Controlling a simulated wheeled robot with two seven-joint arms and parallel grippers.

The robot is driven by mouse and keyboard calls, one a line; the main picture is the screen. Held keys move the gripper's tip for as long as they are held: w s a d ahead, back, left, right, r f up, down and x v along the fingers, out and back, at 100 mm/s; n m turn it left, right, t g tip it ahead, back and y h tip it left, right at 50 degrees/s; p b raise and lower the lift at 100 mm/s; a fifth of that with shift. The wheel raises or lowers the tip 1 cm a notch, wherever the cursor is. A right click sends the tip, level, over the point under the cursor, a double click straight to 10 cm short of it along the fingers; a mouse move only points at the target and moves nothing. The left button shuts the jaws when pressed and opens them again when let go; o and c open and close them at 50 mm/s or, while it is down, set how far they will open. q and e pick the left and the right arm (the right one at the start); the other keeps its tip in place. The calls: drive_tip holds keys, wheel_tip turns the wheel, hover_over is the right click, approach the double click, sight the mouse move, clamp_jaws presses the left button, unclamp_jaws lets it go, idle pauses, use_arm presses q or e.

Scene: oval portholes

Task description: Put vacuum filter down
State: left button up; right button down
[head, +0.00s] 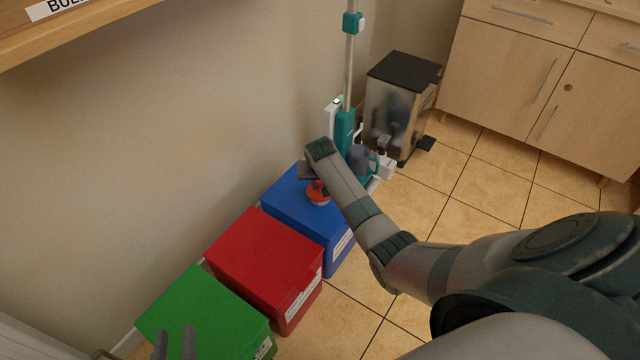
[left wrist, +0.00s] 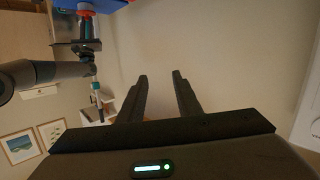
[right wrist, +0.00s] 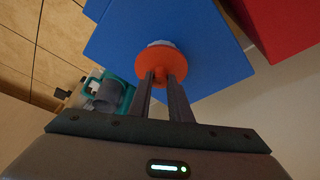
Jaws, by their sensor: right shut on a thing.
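The vacuum filter is an orange disc with a pale part beneath (head: 318,194). It is over the lid of the blue box (head: 285,200) at the back of a row of boxes. My right gripper (head: 312,178) is shut on the filter from above. The right wrist view shows both fingers (right wrist: 164,80) closed on the orange top (right wrist: 160,60), with the blue lid (right wrist: 215,55) behind it. I cannot tell whether the filter touches the lid. My left gripper (head: 175,343) is over the green box, open and empty in the left wrist view (left wrist: 160,76).
A red box (head: 262,252) and a green box (head: 205,312) stand in front of the blue box along the wall. A teal upright vacuum (head: 345,125) and a steel bin (head: 398,105) stand behind it. Tiled floor lies clear to the right.

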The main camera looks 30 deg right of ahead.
drive_tip(key=shift+f, duration=0.1)
drive_tip(key=c, duration=1.6)
unclamp_jaws()
drive_tip(key=shift+c, duration=0.2)
